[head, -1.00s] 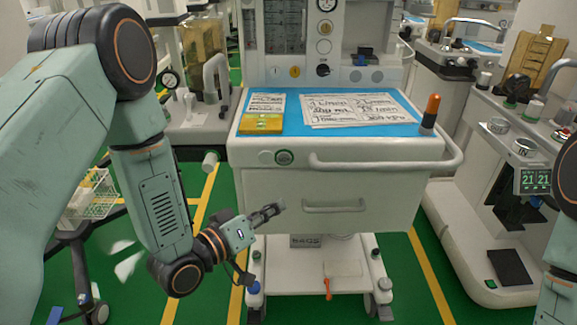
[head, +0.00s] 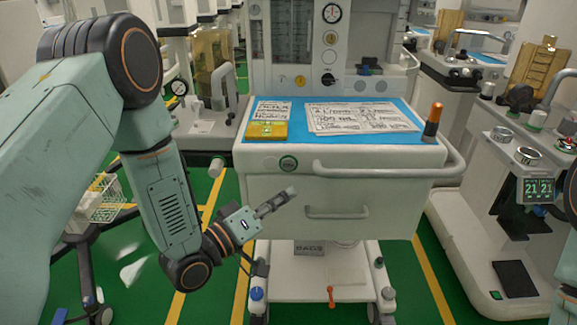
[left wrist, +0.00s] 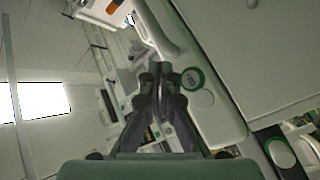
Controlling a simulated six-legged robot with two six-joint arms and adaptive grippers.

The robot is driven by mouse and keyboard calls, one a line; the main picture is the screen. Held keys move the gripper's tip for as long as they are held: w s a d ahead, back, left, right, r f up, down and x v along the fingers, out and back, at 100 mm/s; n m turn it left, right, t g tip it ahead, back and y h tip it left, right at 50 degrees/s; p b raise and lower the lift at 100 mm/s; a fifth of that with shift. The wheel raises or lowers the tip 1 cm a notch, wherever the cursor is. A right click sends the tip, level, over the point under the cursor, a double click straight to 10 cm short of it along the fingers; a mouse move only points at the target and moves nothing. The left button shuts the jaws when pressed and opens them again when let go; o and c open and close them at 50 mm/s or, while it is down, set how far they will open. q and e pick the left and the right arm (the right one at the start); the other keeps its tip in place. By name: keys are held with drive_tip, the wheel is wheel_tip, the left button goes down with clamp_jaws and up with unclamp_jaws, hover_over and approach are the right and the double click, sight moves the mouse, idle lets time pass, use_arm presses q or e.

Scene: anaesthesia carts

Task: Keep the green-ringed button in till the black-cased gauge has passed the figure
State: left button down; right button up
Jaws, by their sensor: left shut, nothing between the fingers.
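The green-ringed button (head: 288,163) is on the left of the white cart's front face, just under the worktop. It also shows in the left wrist view (left wrist: 193,79), right of my fingertips. A round gauge with a dark rim and white face (head: 332,13) is on the cart's upper panel; its reading is too small to tell. Another black-cased gauge (head: 180,87) stands further left. My left gripper (head: 291,191) is shut and empty, its fingertips a little below the button in the head view and apart from it. My right gripper is out of view.
A white push handle (head: 385,171) runs along the cart front, right of the button. A drawer with a handle (head: 337,212) is below. The blue worktop (head: 300,120) holds papers and a yellow box (head: 267,131). Another cart with a green-digit display (head: 538,188) stands at right.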

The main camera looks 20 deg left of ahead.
use_arm(q)
drive_tip(key=shift+w+a+b, duration=0.2)
drive_tip(key=shift+w+a, duration=0.1)
drive_tip(key=shift+w, duration=0.85)
drive_tip(key=shift+w+a+b, duration=0.25)
drive_tip(key=shift+w+a, duration=0.1)
drive_tip(key=shift+w, duration=0.75)
drive_tip(key=shift+w+a+b, duration=0.2)
drive_tip(key=shift+w+a, duration=0.1)
drive_tip(key=shift+w, duration=0.85)
drive_tip(key=shift+w+a, duration=0.1)
drive_tip(key=shift+w, duration=0.3)
drive_tip(key=shift+w+a, duration=0.15)
drive_tip(key=shift+w, duration=0.3)
idle(2.4)
drive_tip(key=shift+s+d, duration=0.25)
drive_tip(key=shift+s, duration=0.6)
drive_tip(key=shift+s+d+p, duration=0.25)
drive_tip(key=shift+s+p, duration=0.05)
drive_tip(key=shift+s, duration=0.5)
drive_tip(key=shift+s+d+p, duration=0.2)
drive_tip(key=shift+s+p, duration=0.15)
drive_tip(key=shift+s, duration=0.5)
drive_tip(key=shift+s+d+p, duration=0.25)
drive_tip(key=shift+s+p, duration=0.05)
drive_tip(key=shift+s, duration=0.5)
